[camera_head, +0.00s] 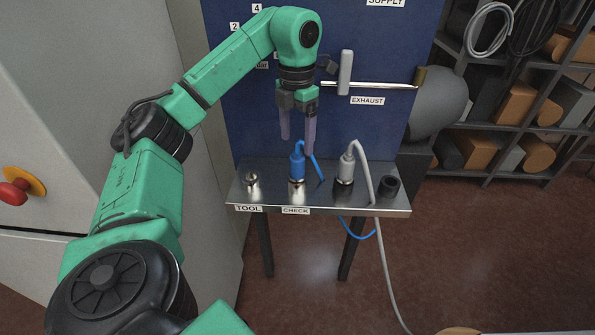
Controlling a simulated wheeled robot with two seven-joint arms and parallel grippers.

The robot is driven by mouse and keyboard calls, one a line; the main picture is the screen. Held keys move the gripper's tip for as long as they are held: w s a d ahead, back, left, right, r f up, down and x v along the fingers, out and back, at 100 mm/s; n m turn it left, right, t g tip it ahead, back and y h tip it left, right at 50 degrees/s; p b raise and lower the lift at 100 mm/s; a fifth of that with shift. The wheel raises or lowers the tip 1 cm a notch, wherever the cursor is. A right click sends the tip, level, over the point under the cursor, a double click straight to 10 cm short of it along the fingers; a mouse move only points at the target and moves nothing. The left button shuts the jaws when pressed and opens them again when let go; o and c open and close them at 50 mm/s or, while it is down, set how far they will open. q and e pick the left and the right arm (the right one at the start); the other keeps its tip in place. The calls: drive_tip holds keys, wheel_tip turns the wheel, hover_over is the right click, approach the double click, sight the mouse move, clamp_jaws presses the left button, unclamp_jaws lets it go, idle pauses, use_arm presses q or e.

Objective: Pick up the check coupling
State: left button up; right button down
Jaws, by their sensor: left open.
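The check coupling (298,168) is the blue fitting with a blue hose. It sits upright in a metal socket above the CHECK label (295,211) on the small metal table (325,202). My left gripper (298,147) points down just above the coupling, its two purple fingers apart, with nothing visible between them. The fingertips are near the top of the coupling; whether they touch it I cannot tell. My right gripper is not in view.
A bare metal fitting (252,183) stands at the TOOL label to the left. A grey coupling (346,168) with a grey hose and an empty dark socket (389,187) stand to the right. A blue panel (375,125) with an EXHAUST valve rises behind.

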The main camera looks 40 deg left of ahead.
sight(297, 153)
use_arm(q)
drive_tip(key=f, duration=0.3)
drive_tip(key=shift+w+a+f+p, duration=0.2)
drive_tip(key=shift+w+a+p, duration=0.15)
drive_tip(key=shift+w+a, duration=0.05)
wheel_tip(297, 153, down, 4)
drive_tip(key=shift+s+d+f+p, duration=0.1)
drive_tip(key=shift+p, duration=0.6)
drive_tip(key=shift+s+d+f, duration=0.1)
drive_tip(key=shift+f, duration=0.25)
drive_tip(key=c, duration=1)
clamp_jaws()
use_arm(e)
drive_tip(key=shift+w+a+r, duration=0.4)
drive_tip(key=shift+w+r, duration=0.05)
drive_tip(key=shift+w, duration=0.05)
